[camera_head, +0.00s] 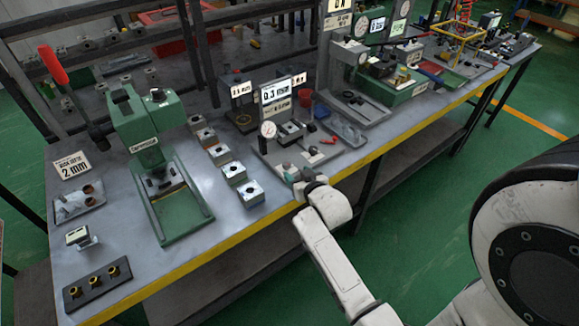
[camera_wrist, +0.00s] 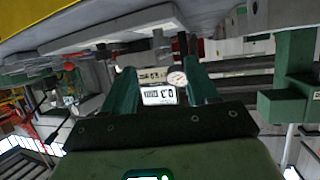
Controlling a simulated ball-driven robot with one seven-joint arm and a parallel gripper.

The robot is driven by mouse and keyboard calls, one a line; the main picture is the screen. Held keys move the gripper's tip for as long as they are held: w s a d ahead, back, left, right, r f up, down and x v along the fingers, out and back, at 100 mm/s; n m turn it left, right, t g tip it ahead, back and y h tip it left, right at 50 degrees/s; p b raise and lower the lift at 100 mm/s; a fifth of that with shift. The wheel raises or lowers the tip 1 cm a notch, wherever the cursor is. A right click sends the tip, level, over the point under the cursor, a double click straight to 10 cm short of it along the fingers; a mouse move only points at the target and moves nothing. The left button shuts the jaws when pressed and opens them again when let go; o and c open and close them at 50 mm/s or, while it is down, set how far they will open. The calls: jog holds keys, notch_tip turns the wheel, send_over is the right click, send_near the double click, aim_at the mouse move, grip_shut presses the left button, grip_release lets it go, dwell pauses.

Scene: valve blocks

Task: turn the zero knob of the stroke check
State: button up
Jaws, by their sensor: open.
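The stroke check stand (camera_head: 290,150) is a grey base plate with a small block on it, a white dial gauge (camera_head: 268,130) at its left and a sign (camera_head: 277,94) reading 0.3 mm behind. I cannot make out the zero knob in either view. My gripper (camera_head: 297,174) is at the stand's front edge, low, below and right of the gauge. In the wrist view my gripper (camera_wrist: 160,75) shows two teal fingers apart with nothing held between them. That view is upside down; the gauge (camera_wrist: 177,78) and sign (camera_wrist: 158,95) appear between the fingers, farther off.
A green press (camera_head: 150,130) stands left on the bench, with a row of small metal blocks (camera_head: 234,172) between it and the stand. A small grey tray (camera_head: 345,132) and taller gauge stands are to the right. The yellow bench edge (camera_head: 240,240) runs along the front.

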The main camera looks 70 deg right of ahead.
aim_at(288, 165)
jog(key=x, duration=0.7)
jog(key=shift+w+d+f, duration=0.1)
jog(key=shift+w+d, duration=0.05)
jog(key=shift+c, duration=0.2)
jog(key=c, duration=1)
jog(key=shift+f, duration=0.1)
